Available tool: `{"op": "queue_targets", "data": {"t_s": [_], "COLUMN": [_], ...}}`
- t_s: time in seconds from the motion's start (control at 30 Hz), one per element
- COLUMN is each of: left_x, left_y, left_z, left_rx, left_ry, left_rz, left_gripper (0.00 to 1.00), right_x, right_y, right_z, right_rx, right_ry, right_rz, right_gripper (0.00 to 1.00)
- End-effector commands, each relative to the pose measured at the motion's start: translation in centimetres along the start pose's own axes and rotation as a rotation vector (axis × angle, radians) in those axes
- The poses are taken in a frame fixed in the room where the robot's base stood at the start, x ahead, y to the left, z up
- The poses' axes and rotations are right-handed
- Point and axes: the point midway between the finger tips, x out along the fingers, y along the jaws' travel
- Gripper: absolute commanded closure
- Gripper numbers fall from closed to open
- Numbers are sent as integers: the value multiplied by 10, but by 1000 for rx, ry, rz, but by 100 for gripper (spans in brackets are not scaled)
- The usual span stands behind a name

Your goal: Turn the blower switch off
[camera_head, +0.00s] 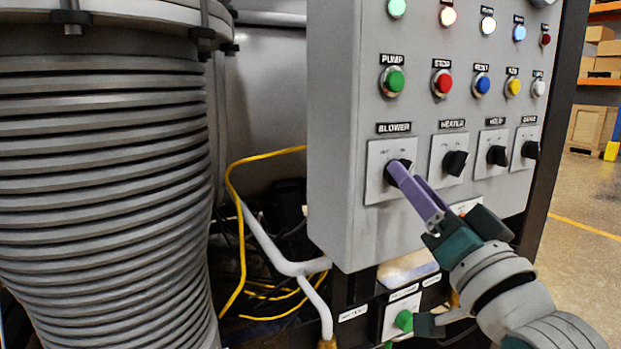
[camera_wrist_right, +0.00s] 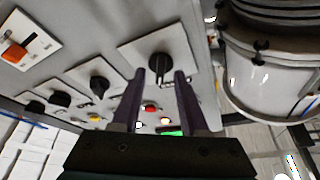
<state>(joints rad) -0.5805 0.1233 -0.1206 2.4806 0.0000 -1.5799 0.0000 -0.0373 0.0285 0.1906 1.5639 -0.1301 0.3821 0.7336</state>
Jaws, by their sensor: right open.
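The blower switch is a black rotary knob (camera_head: 391,176) on a pale square plate (camera_head: 376,190), under the BLOWER label (camera_head: 394,128). It is leftmost in its row on the grey cabinet. My right gripper (camera_head: 398,170) has its purple fingers at the knob and hides part of it in the head view. In the right wrist view, the black knob (camera_wrist_right: 159,66) sits between the tips of the open right gripper (camera_wrist_right: 160,75), with gaps at both sides. Its pointer position is hard to read. My left gripper is not in view.
The heater switch (camera_head: 455,163) and other black knobs stand close to the right. The stop button (camera_head: 441,84) and other coloured buttons are above. A green knob (camera_head: 404,320) is below. A ribbed grey cylinder (camera_head: 100,180) and a yellow cable (camera_head: 236,200) are left.

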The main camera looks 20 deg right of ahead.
Motion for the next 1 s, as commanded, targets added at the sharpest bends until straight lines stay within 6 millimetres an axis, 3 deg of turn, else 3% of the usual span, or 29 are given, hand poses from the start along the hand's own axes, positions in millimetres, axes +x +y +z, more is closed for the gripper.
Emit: {"op": "queue_targets", "data": {"t_s": [0.33,0.7,1.0], "left_x": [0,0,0], "left_y": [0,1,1], "left_z": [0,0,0], "left_rx": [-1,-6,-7], "left_ry": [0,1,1], "left_rz": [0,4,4], "left_gripper": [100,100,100], "right_x": [5,5,5], "right_y": [0,0,0], "right_z": [0,0,0], "right_rx": [0,0,0], "right_ry": [-1,-1,-1], "right_rz": [1,0,0], "right_gripper": [56,98,100]}}
